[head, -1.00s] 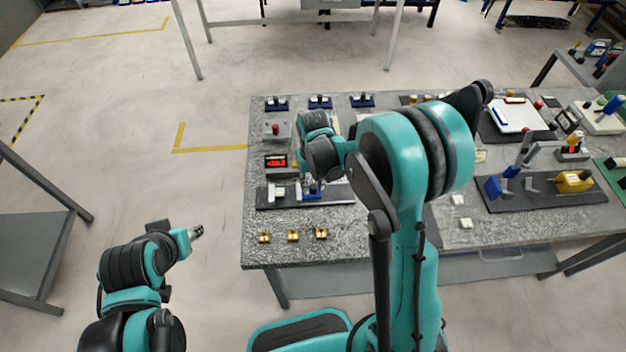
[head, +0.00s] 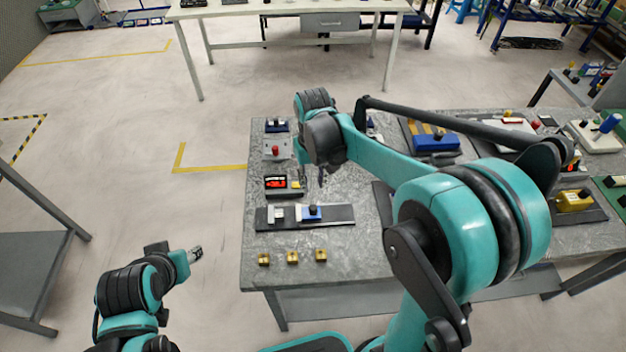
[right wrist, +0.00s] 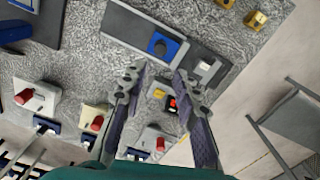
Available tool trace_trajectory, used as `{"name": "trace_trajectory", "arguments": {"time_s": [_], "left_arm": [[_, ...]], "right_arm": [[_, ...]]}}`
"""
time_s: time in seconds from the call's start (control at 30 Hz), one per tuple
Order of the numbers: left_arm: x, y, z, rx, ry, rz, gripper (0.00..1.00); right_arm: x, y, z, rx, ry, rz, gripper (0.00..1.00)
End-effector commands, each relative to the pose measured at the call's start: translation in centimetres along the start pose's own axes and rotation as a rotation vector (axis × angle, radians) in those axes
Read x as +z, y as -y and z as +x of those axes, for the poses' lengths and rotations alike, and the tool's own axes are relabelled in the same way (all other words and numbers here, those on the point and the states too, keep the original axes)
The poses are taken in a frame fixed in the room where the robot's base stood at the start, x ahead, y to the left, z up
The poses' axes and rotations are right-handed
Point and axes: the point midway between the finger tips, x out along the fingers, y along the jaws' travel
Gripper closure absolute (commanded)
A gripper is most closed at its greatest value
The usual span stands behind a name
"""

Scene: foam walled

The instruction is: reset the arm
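My right arm reaches over the grey speckled table (head: 350,240). Its gripper (head: 321,178) hangs above the table behind a dark fixture plate (head: 343,214) and is partly hidden by the wrist. In the right wrist view the gripper (right wrist: 158,82) has its two fingers apart with nothing between them. My left gripper (head: 196,254) is off the table at lower left, over the floor. It is too small to tell whether its fingers are apart.
The fixture plate carries a blue block with a black knob (head: 312,212) and a pale block (head: 276,213). Three brass pieces (head: 293,256) line the front. A box with a red display (head: 276,182) and a blue fixture (head: 435,143) stand farther back.

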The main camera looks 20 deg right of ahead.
Motion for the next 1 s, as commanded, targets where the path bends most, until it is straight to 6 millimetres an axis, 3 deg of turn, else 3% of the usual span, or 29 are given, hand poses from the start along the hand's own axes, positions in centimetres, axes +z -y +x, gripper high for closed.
{"name": "trace_trajectory", "arguments": {"time_s": [0.33, 0.47, 0.73, 1.0], "left_arm": [[0.0, 0.0, 0.0, 0.000, 0.000, 0.000, 0.58], [0.3, 0.0, 0.4, 0.000, 0.000, 0.000, 0.58], [1.3, 0.0, 1.8, 0.000, 0.000, 0.000, 0.58], [2.2, 0.0, 3.1, 0.000, 0.000, 0.000, 0.58]], "right_arm": [[0.1, 0.0, 0.0, 0.000, -0.004, 0.000, 0.70], [1.3, -0.2, -0.7, 0.000, -0.046, 0.005, 0.70], [7.4, -1.0, -2.4, 0.005, -0.275, 0.028, 0.70], [13.0, -1.6, -1.2, 0.014, -0.510, 0.050, 0.70]]}}
